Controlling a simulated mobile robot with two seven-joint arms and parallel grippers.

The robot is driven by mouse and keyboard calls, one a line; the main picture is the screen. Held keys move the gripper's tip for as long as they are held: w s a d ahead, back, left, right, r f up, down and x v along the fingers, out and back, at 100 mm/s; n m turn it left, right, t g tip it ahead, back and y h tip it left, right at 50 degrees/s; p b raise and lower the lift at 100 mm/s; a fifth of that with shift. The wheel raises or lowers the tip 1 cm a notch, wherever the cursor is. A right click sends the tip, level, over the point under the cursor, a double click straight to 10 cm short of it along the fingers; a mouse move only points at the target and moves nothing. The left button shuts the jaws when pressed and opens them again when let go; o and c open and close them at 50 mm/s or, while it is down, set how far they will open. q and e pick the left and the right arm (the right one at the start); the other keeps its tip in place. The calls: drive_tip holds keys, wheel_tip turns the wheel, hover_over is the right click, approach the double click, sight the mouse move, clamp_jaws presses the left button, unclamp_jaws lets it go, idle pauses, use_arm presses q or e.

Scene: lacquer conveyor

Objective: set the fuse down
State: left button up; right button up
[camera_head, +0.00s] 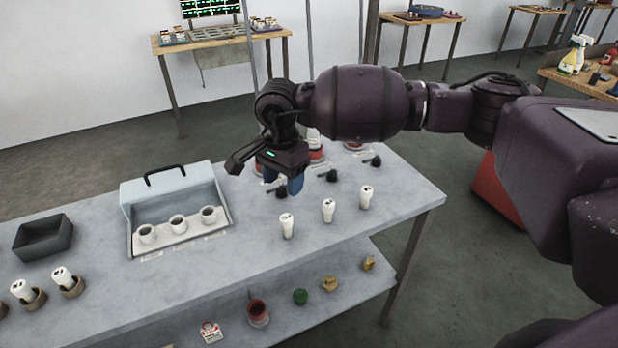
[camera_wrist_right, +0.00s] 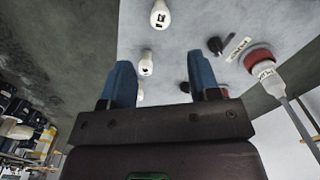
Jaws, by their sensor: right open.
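My right gripper (camera_head: 284,184) is open and empty above the grey table, with its blue fingers pointing down. Three white fuses stand upright and apart in a row on the table: one (camera_head: 287,226) just in front of the gripper, one (camera_head: 328,211) further right, and one (camera_head: 366,197) furthest right. In the right wrist view, the open blue fingers (camera_wrist_right: 160,80) show with a white fuse (camera_wrist_right: 146,63) beyond the gap between them and another fuse (camera_wrist_right: 160,16) higher up. Two more white pieces, the nearer one (camera_head: 63,278) included, stand in brown holders at the left. My left gripper is out of view.
An open grey box (camera_head: 125,208) with a black handle holds three white cups. A dark tray (camera_head: 43,238) lies left of it. Black knobs (camera_head: 331,176) and red-and-white pieces (camera_head: 316,156) stand behind the fuses. The table's front middle is clear.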

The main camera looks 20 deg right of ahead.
drive_tip(key=s+a+f+m+y, duration=0.2)
drive_tip(key=s+a+m+y, duration=0.4)
drive_tip(key=a+m+y, duration=0.25)
drive_tip(key=s+a+f+m+y, duration=0.2)
drive_tip(key=s+a+m+y, duration=0.55)
drive_tip(key=y, duration=0.25)
drive_tip(key=d+f+m+t+h, duration=0.6)
drive_tip(key=m+t, duration=0.3)
drive_tip(key=m, duration=0.6)
drive_tip(key=d+f+m+t+h, duration=0.45)
drive_tip(key=d+m+t, duration=0.4)
drive_tip(key=m, duration=0.65)
drive_tip(key=s+d+f+m+g+h, duration=0.6)
drive_tip(key=s+d+f+m+h, duration=0.2)
drive_tip(key=s+d+f+m, duration=0.4)
drive_tip(key=shift+s+f+m, duration=0.4)
drive_tip(key=shift+s, duration=0.65)
